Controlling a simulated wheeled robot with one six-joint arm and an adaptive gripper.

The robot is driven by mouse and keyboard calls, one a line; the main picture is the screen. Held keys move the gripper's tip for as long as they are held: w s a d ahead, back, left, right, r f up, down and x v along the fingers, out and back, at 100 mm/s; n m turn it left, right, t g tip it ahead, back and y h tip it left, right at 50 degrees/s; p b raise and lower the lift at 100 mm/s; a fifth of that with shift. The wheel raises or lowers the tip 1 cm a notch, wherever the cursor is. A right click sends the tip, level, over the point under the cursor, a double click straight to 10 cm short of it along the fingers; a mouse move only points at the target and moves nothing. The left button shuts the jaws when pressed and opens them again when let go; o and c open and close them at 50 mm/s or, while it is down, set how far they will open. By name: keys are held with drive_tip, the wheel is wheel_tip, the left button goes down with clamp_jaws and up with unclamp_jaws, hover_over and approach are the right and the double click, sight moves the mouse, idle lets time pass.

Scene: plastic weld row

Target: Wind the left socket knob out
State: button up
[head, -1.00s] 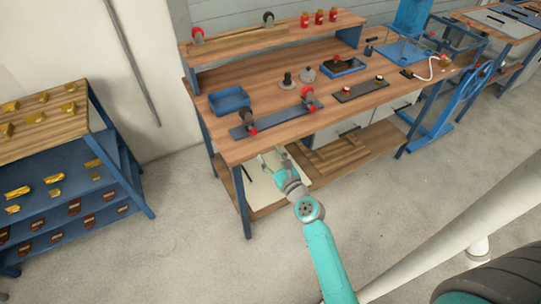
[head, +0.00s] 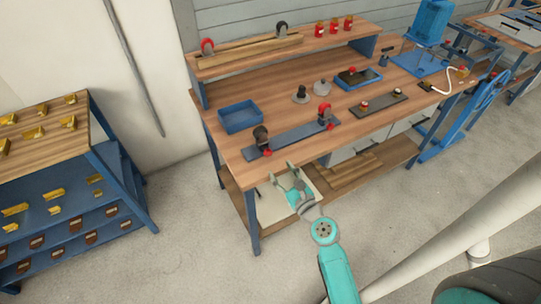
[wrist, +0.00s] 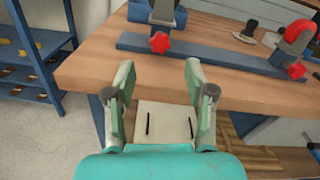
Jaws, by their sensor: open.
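The left socket knob (wrist: 160,43) is a red star-shaped knob low on the front of the left socket, which carries a dark part (head: 261,135). The knob also shows small in the head view (head: 267,153). The right socket has a similar red knob (wrist: 298,70) and a red, round-topped part (head: 324,112). Both sockets stand on a blue-grey rail (wrist: 215,56) on the bench. My gripper (wrist: 160,75) is open and empty, fingers spread, just off the bench's front edge. In the wrist view the knob lies beyond the fingertips, between them and untouched.
The wooden bench top (head: 233,145) has its front edge close to my fingers. A blue tray (head: 239,117) and two small dark and grey pieces stand behind the rail. A plate with knobs (head: 379,101) lies to the right. A parts rack (head: 145,200) stands left, with open floor between.

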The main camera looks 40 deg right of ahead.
sight(269, 154)
drive_tip(key=x, duration=0.7)
drive_tip(key=shift+w, duration=0.15)
clamp_jaws()
